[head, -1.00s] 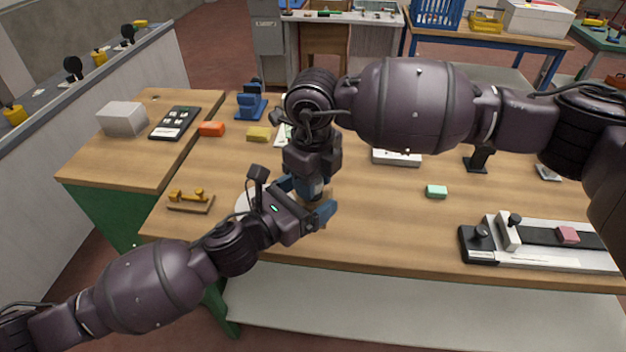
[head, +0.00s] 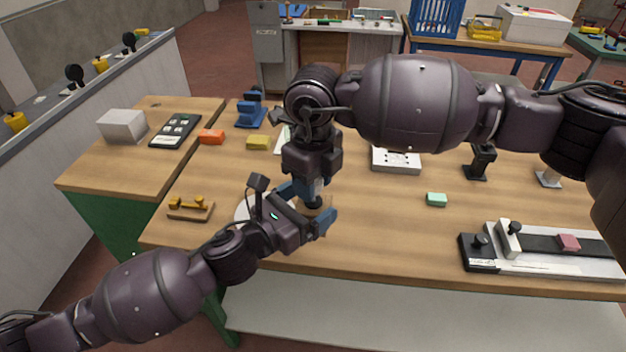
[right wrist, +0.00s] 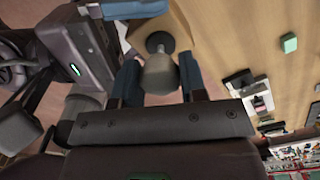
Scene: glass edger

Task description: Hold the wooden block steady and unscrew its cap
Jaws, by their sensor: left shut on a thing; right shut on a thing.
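The wooden block (right wrist: 183,28) is seen at the top of the right wrist view. My left gripper (head: 314,207) is shut on it above the front left of the table; its fingers hide most of the block in the head view. My right gripper (head: 313,188) points down from above, shut on the grey cap (right wrist: 160,74). A dark round neck (right wrist: 160,42) shows between cap and block, and also in the head view (head: 313,204). I cannot tell whether cap and neck still touch.
A white round plate (head: 243,209) lies behind my left gripper. A wooden holder with yellow pegs (head: 190,208) is to the left. A green block (head: 436,199) and a black-and-white slide fixture (head: 540,250) are to the right. Table between them is clear.

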